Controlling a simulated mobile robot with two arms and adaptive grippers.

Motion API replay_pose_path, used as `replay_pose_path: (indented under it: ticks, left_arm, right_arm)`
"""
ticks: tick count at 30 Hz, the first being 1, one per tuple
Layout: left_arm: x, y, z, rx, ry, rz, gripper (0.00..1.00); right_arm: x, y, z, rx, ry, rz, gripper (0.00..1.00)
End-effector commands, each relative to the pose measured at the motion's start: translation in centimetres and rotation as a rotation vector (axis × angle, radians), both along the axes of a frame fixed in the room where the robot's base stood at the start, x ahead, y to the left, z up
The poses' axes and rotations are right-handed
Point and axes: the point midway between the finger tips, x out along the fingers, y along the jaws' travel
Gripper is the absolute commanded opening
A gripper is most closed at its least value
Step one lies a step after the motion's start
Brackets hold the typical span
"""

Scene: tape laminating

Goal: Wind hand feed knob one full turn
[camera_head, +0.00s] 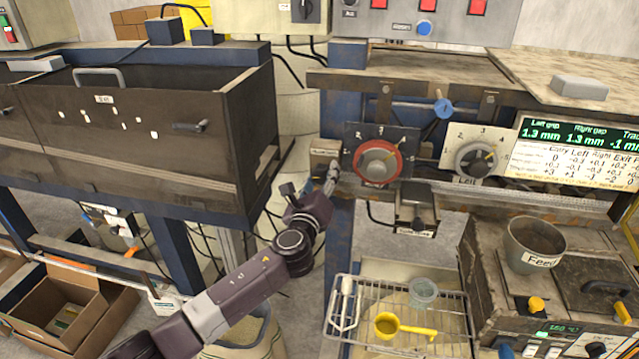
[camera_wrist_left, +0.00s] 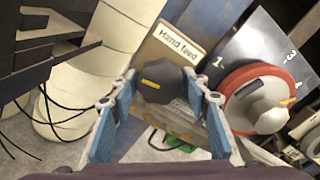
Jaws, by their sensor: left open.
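In the head view the tan plate (camera_head: 325,147) shows just above the gripper, and the gripper hides the knob. My right gripper is not in view.
Close to the right is a red-ringed dial (camera_head: 378,162), also in the left wrist view (camera_wrist_left: 262,98). Further right is a grey dial (camera_head: 475,158). A dark cabinet (camera_head: 150,130) stands to the left. A wire rack (camera_head: 400,310) with a yellow ladle lies below.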

Motion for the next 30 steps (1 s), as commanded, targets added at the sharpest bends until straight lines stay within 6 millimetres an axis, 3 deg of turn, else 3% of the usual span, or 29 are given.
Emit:
replay_pose_path:
  ticks: [5,21,30]
  left_arm:
    - [-1.5,0.3,-0.1,0.0,0.001,-0.001,0.43]
    - [-10.2,2.0,-0.2,0.001,0.003,-0.001,0.43]
    - [-11.7,2.3,-0.1,0.002,0.003,0.0,0.43]
  right_arm:
    - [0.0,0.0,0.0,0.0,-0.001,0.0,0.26]
    - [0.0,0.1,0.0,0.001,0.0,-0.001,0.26]
    - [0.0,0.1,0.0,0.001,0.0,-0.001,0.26]
